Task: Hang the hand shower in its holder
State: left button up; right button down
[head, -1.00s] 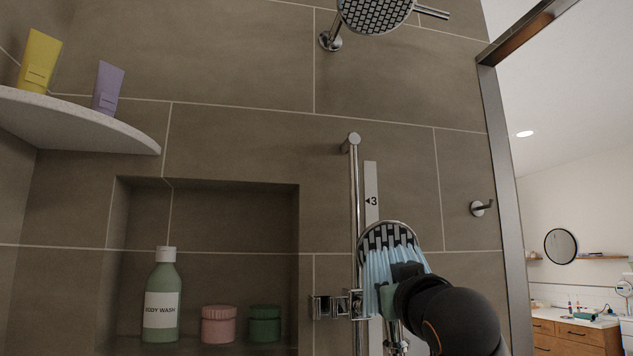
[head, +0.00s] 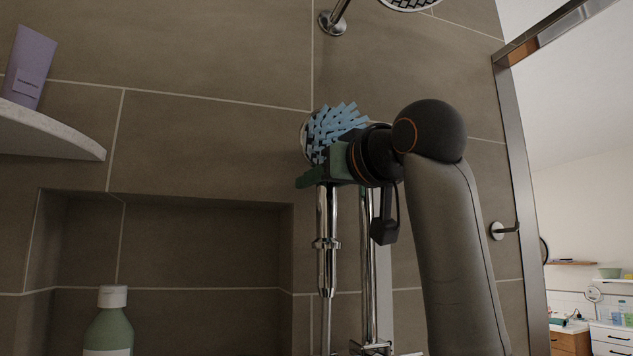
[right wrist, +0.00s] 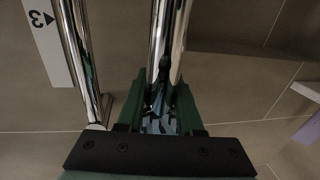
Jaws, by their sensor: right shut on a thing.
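My right gripper (head: 328,172) is shut on the chrome hand shower (head: 327,228), high up just below its head. The handle hangs upright below the jaws, left of the rail, with the hose running down. In the right wrist view the green jaws (right wrist: 168,108) close around the chrome handle (right wrist: 166,40). The holder (head: 372,348) shows at the bottom edge of the head view, partly cut off, well below the gripper. My left gripper is not in view.
The chrome rail (head: 372,270) stands right of the handle, beside a pale strip; that strip (right wrist: 35,40) shows a "3" in the wrist view. A wall niche (head: 190,245) with a green bottle (head: 108,330) is at left. A hook (head: 505,230) is at right.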

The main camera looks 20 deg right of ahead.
aim_at(320, 276)
jog(key=shift+s+r, duration=0.1)
jog(key=shift+s, duration=0.05)
jog(key=shift+f+b, duration=5.25)
jog(key=shift+f, duration=0.75)
jog(key=shift+f+b, duration=0.4)
jog(key=shift+f, duration=0.3)
jog(key=shift+c, duration=2.4)
grip_release()
jog(key=shift+f, duration=0.1)
